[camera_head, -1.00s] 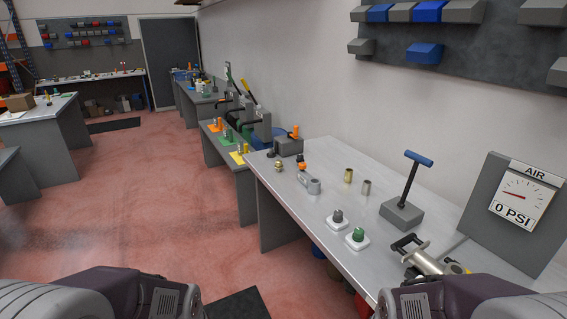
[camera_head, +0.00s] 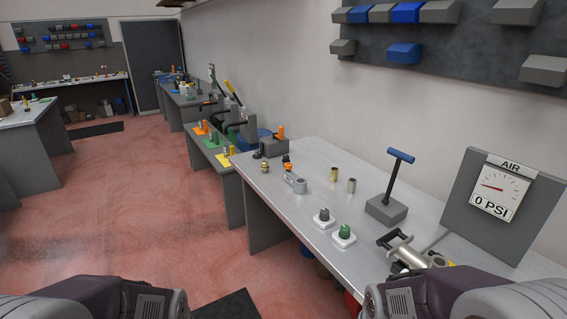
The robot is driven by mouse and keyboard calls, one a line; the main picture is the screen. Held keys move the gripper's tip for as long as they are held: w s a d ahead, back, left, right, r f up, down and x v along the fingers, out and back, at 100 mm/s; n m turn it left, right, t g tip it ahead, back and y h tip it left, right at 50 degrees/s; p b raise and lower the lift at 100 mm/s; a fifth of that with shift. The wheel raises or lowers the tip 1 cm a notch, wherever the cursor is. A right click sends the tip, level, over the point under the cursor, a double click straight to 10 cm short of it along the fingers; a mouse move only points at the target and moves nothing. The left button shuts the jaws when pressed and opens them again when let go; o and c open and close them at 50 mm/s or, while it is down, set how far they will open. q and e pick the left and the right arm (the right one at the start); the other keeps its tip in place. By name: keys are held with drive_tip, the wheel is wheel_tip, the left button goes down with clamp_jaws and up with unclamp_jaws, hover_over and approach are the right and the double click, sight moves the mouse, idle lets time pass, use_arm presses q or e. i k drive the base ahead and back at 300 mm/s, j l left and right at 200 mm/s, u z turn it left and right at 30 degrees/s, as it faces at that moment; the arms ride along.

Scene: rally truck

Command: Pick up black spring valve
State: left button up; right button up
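No part stands out clearly as a black spring valve. A dark grey part (camera_head: 323,215) stands upright on a white square base on the near workbench, behind a green part (camera_head: 344,231) on a similar base. A small dark part (camera_head: 257,153) is at the bench's far left end, too small to identify. Only my arm links show at the bottom edge, one left and one right of centre. Neither gripper's fingers are in view.
The grey workbench (camera_head: 315,181) runs along the right wall. It carries a T-handled tool (camera_head: 391,182), a metal cylinder assembly (camera_head: 408,254), a gauge panel (camera_head: 500,193), and small brass and silver cylinders (camera_head: 351,186). The red floor (camera_head: 110,215) to the left is open.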

sight(285, 159)
drive_tip(key=i+j+u, duration=0.4)
drive_tip(key=i, duration=0.45)
drive_tip(key=i+u, duration=0.4)
drive_tip(key=i, duration=0.45)
drive_tip(key=i+j+z, duration=0.1)
drive_tip(key=i+z, duration=0.15)
drive_tip(key=i, duration=0.2)
drive_tip(key=i+j+z, duration=0.2)
drive_tip(key=i, duration=0.25)
drive_tip(key=i+j+z, duration=0.25)
drive_tip(key=i, duration=0.2)
